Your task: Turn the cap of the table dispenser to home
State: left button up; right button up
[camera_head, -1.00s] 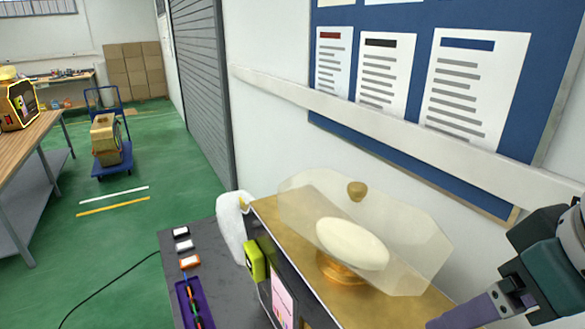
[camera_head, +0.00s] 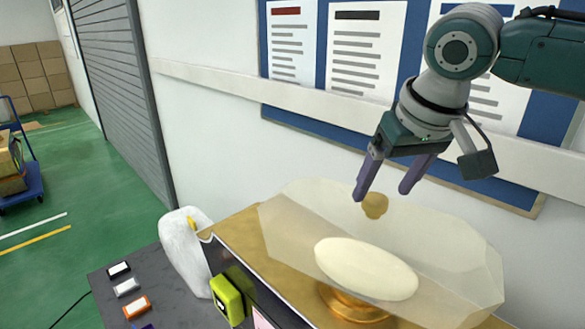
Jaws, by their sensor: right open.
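The table dispenser (camera_head: 250,232) has a gold top and dark sides and stands at the lower middle. On it is a large faceted, see-through body (camera_head: 455,245) with a cream oval (camera_head: 365,268) and a gold base (camera_head: 352,303) showing. A small gold knob-like cap (camera_head: 375,205) is at the back of the clear body. My right gripper (camera_head: 388,192) points down, open, with its purple fingers just above the cap, one to each side in the picture. I cannot tell whether the fingers touch it. My left gripper is not in view.
A white cloth-like thing (camera_head: 185,250) and a yellow-green box (camera_head: 228,298) are at the dispenser's left side. Small boxes (camera_head: 136,305) lie on the dark table (camera_head: 98,285). The wall with a rail (camera_head: 215,80) and notice board (camera_head: 300,118) is close behind.

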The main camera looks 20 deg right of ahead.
jog(key=shift+x, duration=1.45)
jog(key=shift+r, duration=0.1)
grip_shut()
